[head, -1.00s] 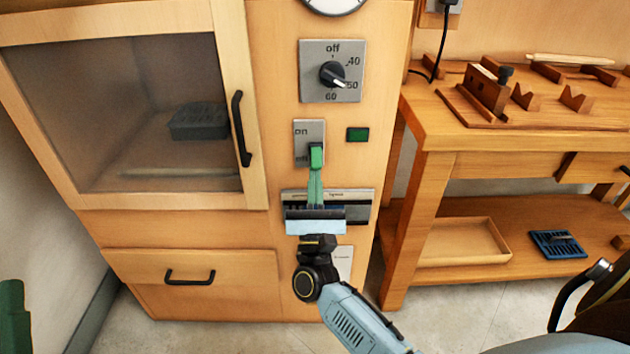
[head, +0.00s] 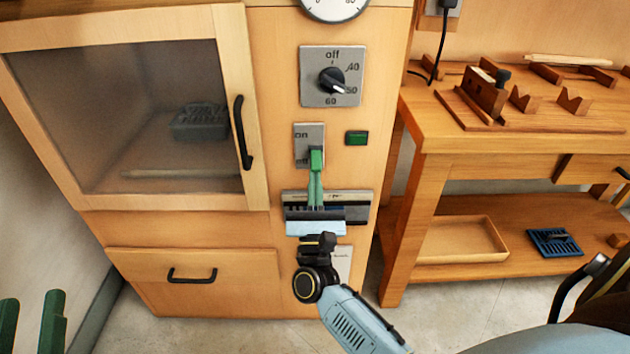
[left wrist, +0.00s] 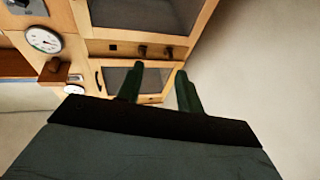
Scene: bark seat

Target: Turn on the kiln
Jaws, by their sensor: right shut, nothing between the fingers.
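The kiln cabinet stands in front of me in the head view, with a shut glass door (head: 125,115). Its panel has a dial (head: 332,78) marked off, 40, 50 and 60, with the pointer near 50. Below it is an on switch plate (head: 309,136), with a green indicator (head: 357,138) to its right. My right gripper (head: 316,158) has its green fingers shut and empty, tips over the lower part of the switch plate, hiding the switch itself. I cannot tell contact. My left gripper (head: 32,322) is at the lower left corner; its two fingers are apart, also in the left wrist view (left wrist: 160,88).
A round gauge (head: 335,6) sits above the dial. A slotted panel (head: 358,205) lies behind my right gripper. A wooden workbench (head: 425,145) with tools stands to the right, a tray (head: 465,242) on its lower shelf. A drawer handle (head: 191,275) juts out below the door.

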